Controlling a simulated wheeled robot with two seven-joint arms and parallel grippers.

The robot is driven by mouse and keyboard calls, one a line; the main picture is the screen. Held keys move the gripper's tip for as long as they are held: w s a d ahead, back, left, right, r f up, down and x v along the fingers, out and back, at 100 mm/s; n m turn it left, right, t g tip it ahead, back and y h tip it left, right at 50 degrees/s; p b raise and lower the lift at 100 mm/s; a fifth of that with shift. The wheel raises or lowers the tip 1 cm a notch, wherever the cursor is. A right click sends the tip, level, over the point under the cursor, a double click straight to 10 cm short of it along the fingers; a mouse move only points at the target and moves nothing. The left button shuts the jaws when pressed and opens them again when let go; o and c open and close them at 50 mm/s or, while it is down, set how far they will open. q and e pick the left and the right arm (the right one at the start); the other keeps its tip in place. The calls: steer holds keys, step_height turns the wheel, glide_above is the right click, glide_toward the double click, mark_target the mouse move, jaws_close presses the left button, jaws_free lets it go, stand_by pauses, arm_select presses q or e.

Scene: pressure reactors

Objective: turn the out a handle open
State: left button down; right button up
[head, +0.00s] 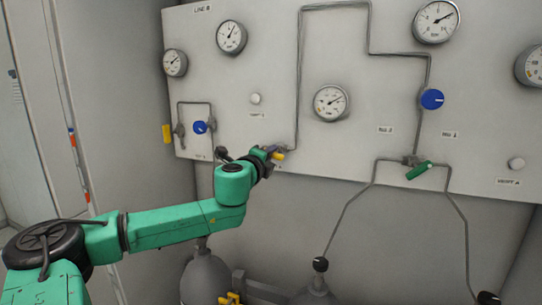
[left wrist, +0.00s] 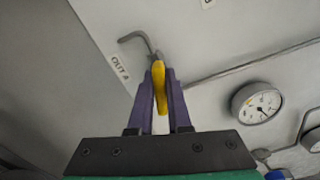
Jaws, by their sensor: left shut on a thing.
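The out A handle (left wrist: 160,72) is a yellow lever on a small grey valve beside the "OUT A" label (left wrist: 120,67). In the head view the handle (head: 279,156) shows at the lower part of the panel, partly hidden by my gripper. My left gripper (left wrist: 160,92) has its purple fingers on both sides of the lever and is shut on it. The lever lies lengthwise between the fingers. In the head view the left gripper (head: 272,151) reaches the panel from the left. My right gripper is not in view.
The pale panel (head: 330,155) carries several gauges, blue knobs (head: 432,99) (head: 200,127) and a green handle (head: 419,170). Another yellow handle (head: 167,133) is at the panel's left edge. Thin pipes run over the panel. Grey vessels (head: 207,275) stand below.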

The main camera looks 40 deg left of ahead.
arm_select(q)
steer(key=shift+f+n+b, duration=0.15)
steer(key=shift+n+b, duration=0.25)
steer(key=shift+n, duration=1.3)
steer(key=c, duration=0.9)
jaws_free()
steer(key=shift+o, duration=0.2)
steer(key=shift+s+n+b, duration=0.3)
steer(key=shift+s+b, duration=0.2)
steer(key=shift+b, duration=0.05)
steer(key=b+v, duration=0.8)
steer(key=v, duration=0.5)
steer(key=shift+s+d, duration=0.25)
